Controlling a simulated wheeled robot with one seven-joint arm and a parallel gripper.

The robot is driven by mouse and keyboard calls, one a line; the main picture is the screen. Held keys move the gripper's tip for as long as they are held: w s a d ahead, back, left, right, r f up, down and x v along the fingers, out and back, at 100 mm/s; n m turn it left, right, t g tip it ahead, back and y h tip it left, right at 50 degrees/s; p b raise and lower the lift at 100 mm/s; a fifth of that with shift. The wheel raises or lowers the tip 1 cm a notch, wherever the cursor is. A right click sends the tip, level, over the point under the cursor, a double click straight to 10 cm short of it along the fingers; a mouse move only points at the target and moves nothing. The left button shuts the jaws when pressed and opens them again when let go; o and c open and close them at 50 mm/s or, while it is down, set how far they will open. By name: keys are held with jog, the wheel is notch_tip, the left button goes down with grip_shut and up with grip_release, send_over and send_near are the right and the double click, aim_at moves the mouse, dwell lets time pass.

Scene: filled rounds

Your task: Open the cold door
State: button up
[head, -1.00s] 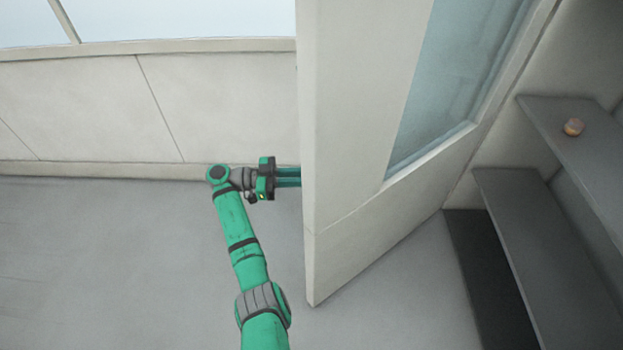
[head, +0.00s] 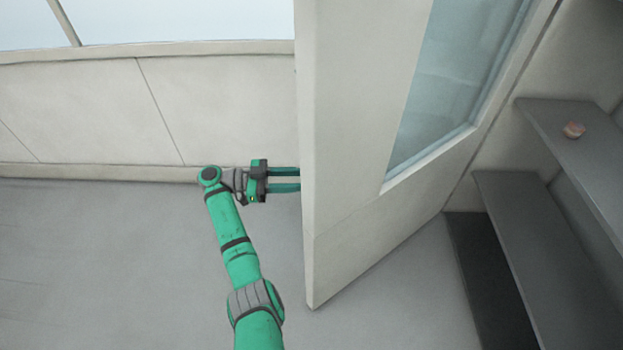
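The cold door (head: 345,170) is a pale panel with a glass window (head: 450,85). It stands swung open, its free edge toward me and its far side by the shelves on the right. My gripper (head: 298,179) is at the left of the door's free edge, pointing right. Its two green fingers are apart with a gap between them. The fingertips reach the door's edge and their ends are hidden behind it. No handle shows; the door's other face is hidden.
A pale wall (head: 215,110) with windows runs behind. The grey floor (head: 100,260) on the left is clear.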

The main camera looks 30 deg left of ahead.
jog(key=v, duration=0.8)
jog(key=shift+s, duration=0.1)
